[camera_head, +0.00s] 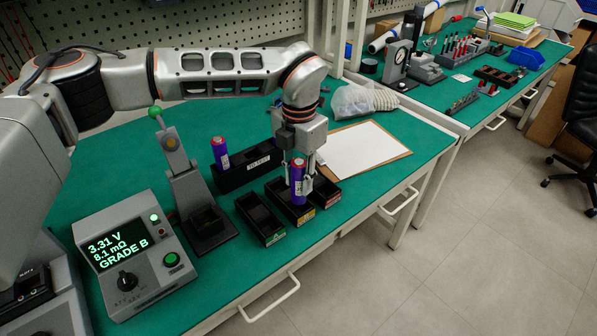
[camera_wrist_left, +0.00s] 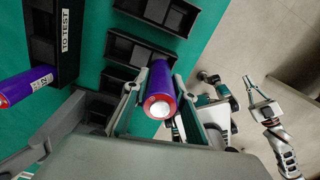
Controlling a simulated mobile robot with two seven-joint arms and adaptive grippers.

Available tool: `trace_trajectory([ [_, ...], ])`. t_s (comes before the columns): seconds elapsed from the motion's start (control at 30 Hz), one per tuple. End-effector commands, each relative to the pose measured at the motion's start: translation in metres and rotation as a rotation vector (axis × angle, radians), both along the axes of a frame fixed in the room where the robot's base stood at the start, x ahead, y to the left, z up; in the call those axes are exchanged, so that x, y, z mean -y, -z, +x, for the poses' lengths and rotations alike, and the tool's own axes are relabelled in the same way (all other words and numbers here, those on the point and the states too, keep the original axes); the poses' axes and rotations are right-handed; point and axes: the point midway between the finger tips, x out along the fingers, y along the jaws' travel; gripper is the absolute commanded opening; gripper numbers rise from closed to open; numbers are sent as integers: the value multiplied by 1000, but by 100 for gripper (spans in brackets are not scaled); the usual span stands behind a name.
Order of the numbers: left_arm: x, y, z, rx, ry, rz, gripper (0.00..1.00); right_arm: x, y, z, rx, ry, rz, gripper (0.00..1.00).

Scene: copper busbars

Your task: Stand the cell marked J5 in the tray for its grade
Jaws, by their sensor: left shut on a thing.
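My left gripper (camera_head: 298,186) is shut on a purple cell (camera_head: 298,170), held upright over the middle grade tray, which has a yellow label (camera_head: 305,217). The cell's lower end is at or just inside this tray; I cannot tell if it touches the bottom. No mark is readable on the held cell. In the left wrist view the cell (camera_wrist_left: 161,88) sits between the fingers, its pale end toward the camera. The tester (camera_head: 132,255) reads 3.31 V, 8.1 mΩ, GRADE B. Metallic arm parts (camera_wrist_left: 270,115) at the right of the wrist view seem mine; the right gripper's state is unclear.
A green-labelled tray (camera_head: 260,222) stands left of the middle one, a red-labelled tray (camera_head: 327,192) right. Another purple cell (camera_head: 219,150) stands in the TO TEST rack (camera_head: 238,173). A test stand (camera_head: 205,225) and a clipboard with paper (camera_head: 362,148) flank the trays.

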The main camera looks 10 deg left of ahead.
Motion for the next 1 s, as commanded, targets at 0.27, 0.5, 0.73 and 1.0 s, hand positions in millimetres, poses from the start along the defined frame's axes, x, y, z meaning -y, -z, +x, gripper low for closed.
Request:
trace_trajectory([
  [0.27,0,3,0,3,0,-2,0,2,-7,7,19,0,-3,0],
  [0.5,0,4,0,2,0,-1,0,1,-3,3,9,-1,-2,0],
  [0.73,0,18,0,1,-1,-1,0,0,-1,0,3,-2,-1,0],
  [1.0,0,35,1,3,-1,-2,0,0,0,0,1,-3,-2,0],
])
